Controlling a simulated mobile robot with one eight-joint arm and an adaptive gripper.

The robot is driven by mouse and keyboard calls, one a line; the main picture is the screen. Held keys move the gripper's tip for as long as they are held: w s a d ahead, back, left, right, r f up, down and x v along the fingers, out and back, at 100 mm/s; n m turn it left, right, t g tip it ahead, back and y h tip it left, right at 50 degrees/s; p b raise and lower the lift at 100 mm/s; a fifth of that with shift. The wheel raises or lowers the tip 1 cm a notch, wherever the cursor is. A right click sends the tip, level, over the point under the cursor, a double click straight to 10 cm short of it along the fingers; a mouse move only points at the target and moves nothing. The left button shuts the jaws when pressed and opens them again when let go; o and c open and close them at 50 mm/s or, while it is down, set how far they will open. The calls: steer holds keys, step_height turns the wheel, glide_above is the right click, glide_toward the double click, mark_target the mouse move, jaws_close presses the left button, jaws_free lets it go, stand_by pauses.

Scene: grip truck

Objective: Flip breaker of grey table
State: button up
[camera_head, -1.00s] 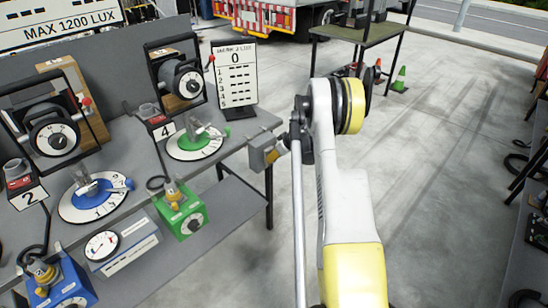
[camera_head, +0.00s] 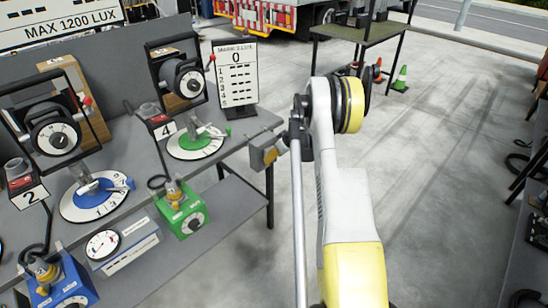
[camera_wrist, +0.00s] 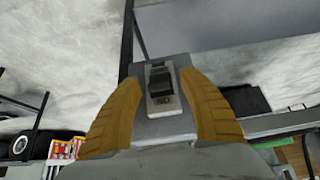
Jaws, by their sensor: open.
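The breaker, a grey box (camera_head: 257,158), is mounted at the right end of the grey table (camera_head: 236,140) in the head view. The wrist view shows its face (camera_wrist: 160,128) with a dark rocker switch (camera_wrist: 160,80) on a light plate, lettered at the lower end. My gripper (camera_wrist: 160,78) is open, with one yellow finger on each side of the breaker's face. In the head view my gripper (camera_head: 274,153) is at the breaker, small and partly merged with it. I cannot tell whether the fingers touch the box.
The table carries dials, a green-based disc (camera_head: 196,142), a blue-based disc (camera_head: 97,205) and a score board (camera_head: 237,85). A lower shelf (camera_head: 225,205) lies beneath. A green-topped table (camera_head: 355,32) and cones (camera_head: 400,78) stand behind.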

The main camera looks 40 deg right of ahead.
steer(key=v, duration=1.2)
steer(key=s+a+r, duration=0.2)
steer(key=a+r, duration=0.6)
steer(key=a, duration=0.4)
steer(key=s+a+r, duration=0.3)
steer(key=a+r, duration=0.6)
steer(key=a, duration=0.3)
steer(key=s+a+r+m, duration=0.1)
steer(key=s+a, duration=1.6)
steer(key=s, duration=0.1)
steer(key=shift+s+a+t+h, duration=0.2)
steer(key=shift+s+t+h, duration=0.05)
steer(key=shift+t+h, duration=0.05)
